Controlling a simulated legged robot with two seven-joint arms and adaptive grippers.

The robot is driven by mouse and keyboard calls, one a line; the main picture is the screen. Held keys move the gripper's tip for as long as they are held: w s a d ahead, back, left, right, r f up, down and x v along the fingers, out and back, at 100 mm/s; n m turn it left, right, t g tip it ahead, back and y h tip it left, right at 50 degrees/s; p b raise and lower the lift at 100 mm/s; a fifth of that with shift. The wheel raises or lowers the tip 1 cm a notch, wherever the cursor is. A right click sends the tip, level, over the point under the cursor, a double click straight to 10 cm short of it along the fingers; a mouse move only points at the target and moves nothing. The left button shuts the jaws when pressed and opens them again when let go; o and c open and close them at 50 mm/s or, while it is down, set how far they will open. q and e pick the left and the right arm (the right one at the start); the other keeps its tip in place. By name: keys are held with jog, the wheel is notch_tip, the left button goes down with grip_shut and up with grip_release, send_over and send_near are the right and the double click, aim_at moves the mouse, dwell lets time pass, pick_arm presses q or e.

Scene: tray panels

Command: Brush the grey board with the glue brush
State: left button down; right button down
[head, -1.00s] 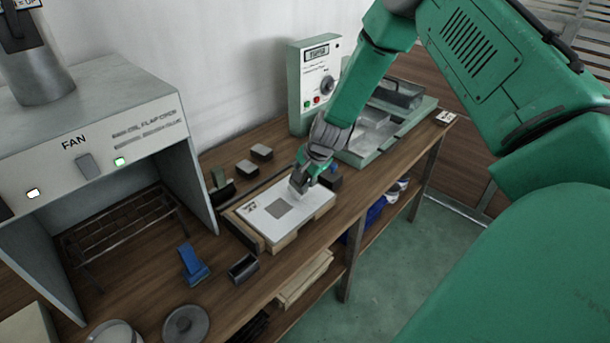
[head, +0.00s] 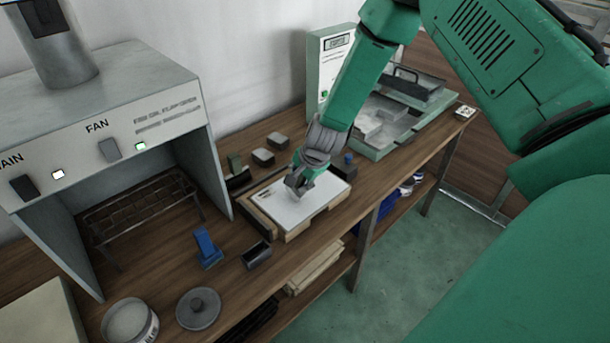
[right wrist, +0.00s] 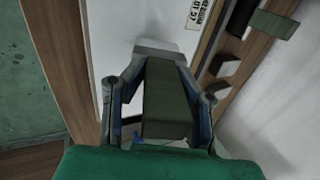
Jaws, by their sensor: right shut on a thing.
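My right gripper (head: 298,186) is low over the white sheet (head: 308,208) on the wooden frame at the bench middle. In the right wrist view my right gripper (right wrist: 165,90) is shut on a dark olive block-like handle (right wrist: 168,108), which I take for the glue brush. A light grey piece (right wrist: 158,46) shows at its far end; I cannot tell if it is the brush head or the grey board. In the head view the grey board is hidden behind my gripper, so contact cannot be judged. My left gripper is not in view.
A fan hood (head: 110,110) stands at the left. A blue tool (head: 207,246), a small dark box (head: 257,255), a round lid (head: 198,307) and a tin (head: 130,322) are in front. A green machine with trays (head: 385,125) stands behind at the right. Two small blocks lie behind the sheet.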

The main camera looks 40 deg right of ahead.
jog(key=shift+s+a+p, duration=0.15)
jog(key=shift+a+p, duration=0.15)
jog(key=shift+a, duration=1.65)
jog(key=shift+s+a+p, duration=0.15)
jog(key=shift+a+p, duration=0.1)
jog(key=shift+a, duration=1.7)
jog(key=shift+w+a+p, duration=0.15)
jog(key=shift+w+p, duration=0.3)
jog(key=shift+w, duration=1.7)
jog(key=shift+w+a, duration=0.1)
jog(key=shift+w, duration=0.8)
jog(key=shift+w+d+b, duration=0.2)
jog(key=shift+d, duration=2.3)
jog(key=shift+w+d+b, duration=0.15)
jog(key=shift+d, duration=2.4)
jog(key=shift+w+d+b, duration=0.2)
jog(key=shift+d, duration=2.3)
jog(key=shift+w+d+b, duration=0.15)
jog(key=shift+d+b, duration=0.3)
jog(key=shift+d, duration=1.4)
jog(key=shift+w+d+b, duration=0.1)
jog(key=shift+d+b, duration=0.35)
jog(key=shift+d, duration=1.35)
notch_tip(320, 180, up, 6)
jog(key=p, duration=0.4)
jog(key=shift+p, duration=0.35)
